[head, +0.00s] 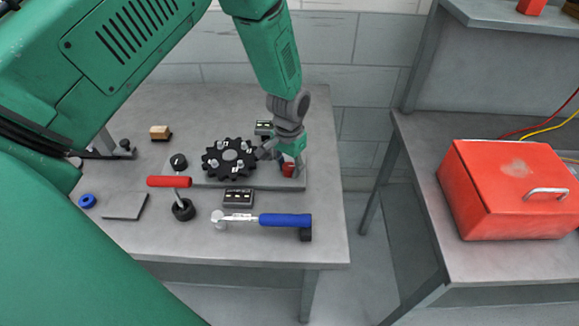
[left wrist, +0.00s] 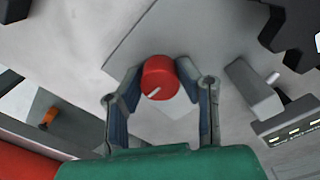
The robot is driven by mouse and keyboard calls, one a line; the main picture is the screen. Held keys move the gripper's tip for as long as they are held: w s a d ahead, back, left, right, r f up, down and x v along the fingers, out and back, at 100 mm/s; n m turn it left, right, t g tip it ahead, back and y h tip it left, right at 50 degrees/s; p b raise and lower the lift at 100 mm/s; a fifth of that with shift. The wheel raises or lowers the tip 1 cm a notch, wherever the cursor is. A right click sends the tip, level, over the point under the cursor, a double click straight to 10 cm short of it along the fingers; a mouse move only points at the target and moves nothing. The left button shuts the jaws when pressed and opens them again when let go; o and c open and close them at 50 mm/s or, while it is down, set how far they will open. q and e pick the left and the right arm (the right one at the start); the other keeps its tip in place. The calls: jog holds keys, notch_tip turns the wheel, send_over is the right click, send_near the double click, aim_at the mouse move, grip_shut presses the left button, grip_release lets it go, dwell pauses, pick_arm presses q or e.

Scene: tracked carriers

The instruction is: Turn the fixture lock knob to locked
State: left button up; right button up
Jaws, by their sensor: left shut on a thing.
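The fixture is a grey plate (head: 207,183) on the table, with a black toothed wheel (head: 229,157) bolted on it. A red knob (head: 288,170) stands at the plate's right end. In the left wrist view the red knob (left wrist: 160,77) shows a white pointer line aimed down and left. My left gripper (head: 283,159) reaches down onto it from above. In the left wrist view its two fingers (left wrist: 160,90) close on the knob from both sides. The fingers partly hide the knob in the head view. My right gripper is not in view.
A black dial (head: 178,161) with a white mark sits at the plate's left end. A red-handled tool (head: 168,182) and a blue-handled torque wrench (head: 285,220) lie in front. A red toolbox (head: 510,190) stands on the right bench.

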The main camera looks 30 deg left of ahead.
aim_at(289, 165)
pick_arm(q)
jog(key=shift+w+r, duration=0.15)
jog(key=shift+w, duration=0.05)
jog(key=o, duration=1.1)
jog(key=shift+s, duration=0.1)
notch_tip(289, 165, up, 12)
jog(key=shift+f, duration=0.15)
